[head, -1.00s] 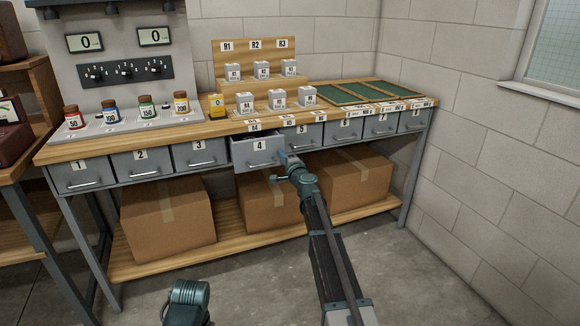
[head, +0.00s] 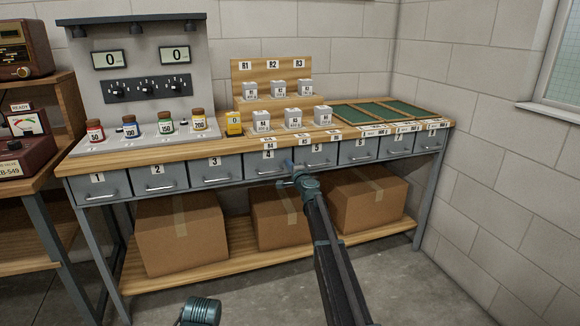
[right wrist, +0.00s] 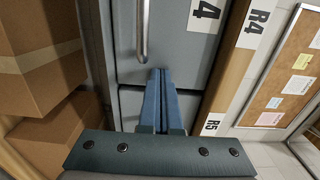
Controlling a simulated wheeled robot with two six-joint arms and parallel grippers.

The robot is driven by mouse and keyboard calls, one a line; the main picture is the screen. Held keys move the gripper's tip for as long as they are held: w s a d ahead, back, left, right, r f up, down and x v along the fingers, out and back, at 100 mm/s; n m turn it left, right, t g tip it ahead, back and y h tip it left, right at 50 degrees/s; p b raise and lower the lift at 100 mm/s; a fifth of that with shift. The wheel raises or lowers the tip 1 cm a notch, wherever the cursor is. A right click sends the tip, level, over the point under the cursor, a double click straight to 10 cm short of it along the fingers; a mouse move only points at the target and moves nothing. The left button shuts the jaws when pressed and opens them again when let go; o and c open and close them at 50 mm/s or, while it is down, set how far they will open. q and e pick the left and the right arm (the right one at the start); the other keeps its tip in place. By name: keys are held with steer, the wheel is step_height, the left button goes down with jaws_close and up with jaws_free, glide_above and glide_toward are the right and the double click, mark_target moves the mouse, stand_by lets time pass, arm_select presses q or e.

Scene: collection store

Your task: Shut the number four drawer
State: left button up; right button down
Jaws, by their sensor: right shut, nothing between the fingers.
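The number four drawer (head: 283,163) is a grey front with a "4" label and a bar handle, in the middle of the bench's drawer row. My left gripper is not in view; a teal part of mine shows at the bottom of the head view.
Drawer three (head: 215,170) and drawer five (head: 325,155) sit on either side, both shut. Cardboard boxes (head: 180,235) stand on the shelf below. Bottles, white blocks and green trays (head: 375,112) are on the bench top. The floor in front is clear.

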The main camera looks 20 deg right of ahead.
steer(key=shift+w+d, duration=0.1)
steer(key=shift+w, duration=0.35)
steer(key=s, duration=1.5)
steer(key=shift+d, duration=0.15)
